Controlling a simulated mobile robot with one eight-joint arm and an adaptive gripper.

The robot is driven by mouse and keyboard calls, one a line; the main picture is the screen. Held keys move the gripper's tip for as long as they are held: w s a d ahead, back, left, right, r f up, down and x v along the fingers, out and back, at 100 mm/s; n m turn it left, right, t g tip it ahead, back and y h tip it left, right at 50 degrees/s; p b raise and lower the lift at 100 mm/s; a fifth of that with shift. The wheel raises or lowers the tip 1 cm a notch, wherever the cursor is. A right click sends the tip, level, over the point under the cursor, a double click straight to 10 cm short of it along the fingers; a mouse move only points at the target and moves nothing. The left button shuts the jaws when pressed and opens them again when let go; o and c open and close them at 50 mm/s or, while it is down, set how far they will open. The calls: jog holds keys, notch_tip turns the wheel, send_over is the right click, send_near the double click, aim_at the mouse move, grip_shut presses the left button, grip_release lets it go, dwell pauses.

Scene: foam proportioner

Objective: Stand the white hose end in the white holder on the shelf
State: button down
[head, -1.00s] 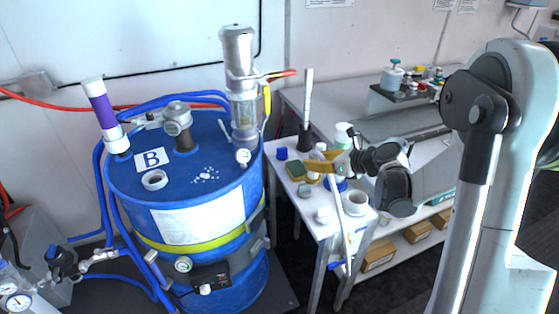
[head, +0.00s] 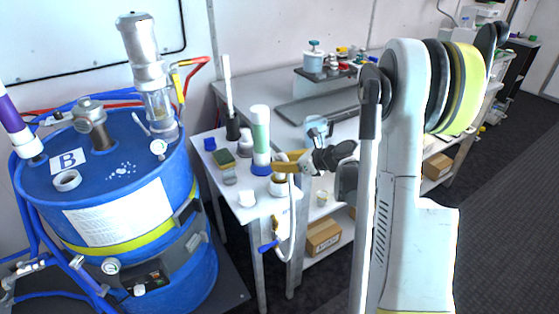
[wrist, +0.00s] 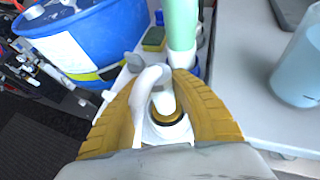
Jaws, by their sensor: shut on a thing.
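My gripper (head: 284,162) has yellow fingers and is shut on the white hose (wrist: 152,76) above the front of the small white shelf (head: 247,210). In the wrist view the fingers (wrist: 158,80) close around the hose where it bends over. The hose also hangs down at the shelf's front edge in the head view (head: 291,235). The white holder (head: 279,188) stands on the shelf just below the fingers. In the wrist view its round mouth (wrist: 168,131) shows a dark and brass-coloured ring under the hose. I cannot tell whether the hose end is inside it.
A tall green-and-white cylinder (head: 260,138) stands close behind the fingers. A sponge (head: 222,158) and several small containers sit at the back left. A translucent jug (wrist: 303,68) stands on the bench at right. The blue drum (head: 115,190) is left.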

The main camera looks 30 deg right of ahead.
jog(key=shift+f+b, duration=0.6)
jog(key=shift+f, duration=0.65)
jog(key=shift+f+b, duration=0.6)
jog(key=shift+b, duration=0.25)
dwell(0.6)
jog(key=c, duration=1.4)
grip_release()
jog(key=shift+c, duration=0.2)
jog(key=shift+s+r, duration=0.1)
jog(key=p+v, duration=0.2)
jog(key=v, duration=0.8)
jog(key=shift+s+d+r+p, duration=0.2)
jog(key=shift+s+p, duration=0.1)
jog(key=shift+p, duration=0.1)
jog(key=shift+a, duration=0.1)
